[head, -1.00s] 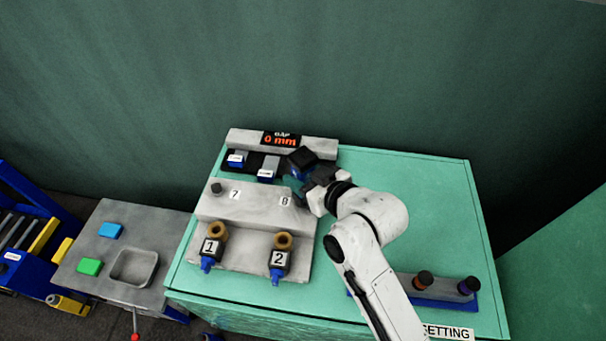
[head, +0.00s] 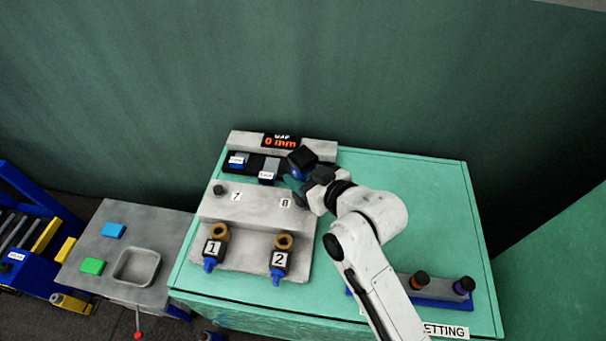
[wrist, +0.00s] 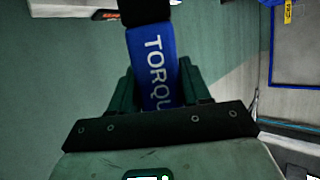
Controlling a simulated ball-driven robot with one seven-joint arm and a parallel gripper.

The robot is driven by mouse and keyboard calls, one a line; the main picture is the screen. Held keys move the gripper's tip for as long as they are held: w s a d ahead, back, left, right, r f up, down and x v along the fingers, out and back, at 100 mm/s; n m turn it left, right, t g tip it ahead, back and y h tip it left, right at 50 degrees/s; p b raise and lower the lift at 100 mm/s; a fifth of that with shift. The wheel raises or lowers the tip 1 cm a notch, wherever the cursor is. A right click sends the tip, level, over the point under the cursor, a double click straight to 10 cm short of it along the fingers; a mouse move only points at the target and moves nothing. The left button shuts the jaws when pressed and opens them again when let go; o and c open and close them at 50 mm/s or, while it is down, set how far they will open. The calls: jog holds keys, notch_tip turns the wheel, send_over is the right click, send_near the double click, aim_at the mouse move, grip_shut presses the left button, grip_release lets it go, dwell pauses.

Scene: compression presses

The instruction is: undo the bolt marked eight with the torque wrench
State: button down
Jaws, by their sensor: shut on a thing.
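The torque wrench shows in the wrist view as a blue body (wrist: 153,65) with white lettering reading "TORQU" and a black end at the top. My gripper (wrist: 158,85) is shut on it, one finger on each side. In the head view the wrench's black top (head: 302,156) stands out above my gripper (head: 306,184), beside the label 8 (head: 285,203) on the grey block (head: 258,207). The bolt marked eight is hidden behind my gripper and wrench, so I cannot tell whether the wrench is on it. A dark bolt (head: 219,189) stands by the label 7.
A gap display (head: 281,140) reads 0 mm at the back. Bottle-like parts labelled 1 (head: 213,250) and 2 (head: 280,257) stand at the block's front. A blue rack (head: 440,299) with two knobs lies front right. A side table with a grey tray (head: 137,266) is left.

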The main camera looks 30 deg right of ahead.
aim_at(311, 166)
jog(key=shift+w+r+p, duration=0.1)
jog(key=shift+r+p, duration=1.05)
jog(key=shift+r, duration=1.25)
